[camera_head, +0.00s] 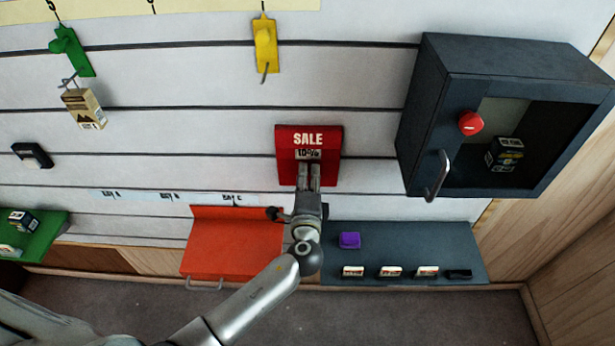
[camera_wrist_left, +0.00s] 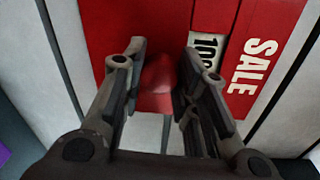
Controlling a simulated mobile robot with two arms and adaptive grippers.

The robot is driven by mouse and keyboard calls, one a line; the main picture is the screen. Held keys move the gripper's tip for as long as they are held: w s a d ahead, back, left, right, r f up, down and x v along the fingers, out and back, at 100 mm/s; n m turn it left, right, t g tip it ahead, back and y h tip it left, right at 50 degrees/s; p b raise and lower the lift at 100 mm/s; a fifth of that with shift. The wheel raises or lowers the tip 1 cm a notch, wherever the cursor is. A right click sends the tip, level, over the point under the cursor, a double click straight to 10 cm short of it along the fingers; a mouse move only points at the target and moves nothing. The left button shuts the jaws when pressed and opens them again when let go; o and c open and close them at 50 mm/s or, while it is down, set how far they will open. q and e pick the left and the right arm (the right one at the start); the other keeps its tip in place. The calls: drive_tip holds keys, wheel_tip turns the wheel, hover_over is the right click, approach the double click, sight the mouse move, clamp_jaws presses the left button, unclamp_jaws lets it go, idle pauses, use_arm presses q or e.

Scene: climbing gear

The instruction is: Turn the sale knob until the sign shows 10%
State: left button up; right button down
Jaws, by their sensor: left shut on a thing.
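The red sale sign (camera_head: 333,140) hangs on the slatted wall. Its white window (camera_head: 308,155) shows what looks like 10%; in the left wrist view, a finger partly covers the digits in the window (camera_wrist_left: 206,42). The sale knob (camera_wrist_left: 157,78) is red and blurred in the left wrist view, between the fingers. My left gripper (camera_head: 308,172) reaches up to the lower part of the sign and is shut on the knob. It hides the knob in the head view. My right gripper is in neither view.
A dark cabinet (camera_head: 430,100) with a handle (camera_head: 436,178) and a red knob (camera_head: 470,123) juts out at right. Below the sign are an orange shelf (camera_head: 225,250) and a dark shelf (camera_head: 420,240) with a purple block (camera_head: 349,240). A yellow hook (camera_head: 265,45) is above.

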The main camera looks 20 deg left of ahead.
use_arm(q)
drive_tip(key=shift+f, duration=0.1)
drive_tip(key=o, duration=1.1)
drive_tip(key=shift+c, duration=0.2)
drive_tip(key=shift+s, duration=0.1)
drive_tip(key=v, duration=1.2)
